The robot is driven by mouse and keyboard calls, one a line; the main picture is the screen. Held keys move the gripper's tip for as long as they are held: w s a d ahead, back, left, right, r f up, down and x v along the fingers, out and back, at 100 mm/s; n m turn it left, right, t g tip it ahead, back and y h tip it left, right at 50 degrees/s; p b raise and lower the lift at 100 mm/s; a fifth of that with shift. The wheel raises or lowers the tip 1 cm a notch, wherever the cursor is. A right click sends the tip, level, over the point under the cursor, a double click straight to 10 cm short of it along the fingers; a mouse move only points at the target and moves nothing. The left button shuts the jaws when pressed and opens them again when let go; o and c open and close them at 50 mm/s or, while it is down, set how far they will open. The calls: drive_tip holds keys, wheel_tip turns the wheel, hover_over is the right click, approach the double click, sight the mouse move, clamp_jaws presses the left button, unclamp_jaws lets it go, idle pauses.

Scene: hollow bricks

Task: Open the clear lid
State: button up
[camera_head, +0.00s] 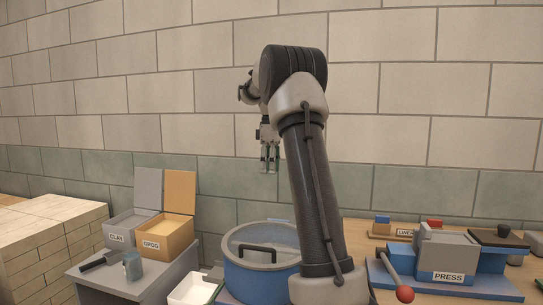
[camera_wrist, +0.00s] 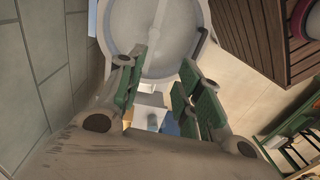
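The clear lid (camera_head: 280,237) sits on a blue round tub (camera_head: 262,279), with a dark bar handle (camera_head: 257,250) at its front. My arm hides the tub's right side. My gripper (camera_head: 270,170) hangs pointing down, well above the tub and apart from it. In the wrist view my gripper (camera_wrist: 162,68) has its green-padded fingers spread, with nothing between them.
CLAY (camera_head: 128,226) and GROG (camera_head: 166,238) boxes stand left with lids raised. A white tray (camera_head: 190,290) is left of the tub. A PRESS machine (camera_head: 447,262) with a red-knobbed lever (camera_head: 404,293) stands right. Stacked bricks (camera_head: 45,240) are far left.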

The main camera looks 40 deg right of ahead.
drive_tip(key=shift+w+d+r, duration=0.2)
drive_tip(key=shift+d+r, duration=0.05)
drive_tip(key=shift+r, duration=0.35)
drive_tip(key=shift+w+d+r, duration=0.2)
drive_tip(key=shift+d+r, duration=0.05)
drive_tip(key=shift+r, duration=0.35)
drive_tip(key=shift+w+d+r, duration=0.2)
drive_tip(key=shift+d+r, duration=0.05)
drive_tip(key=shift+r, duration=0.35)
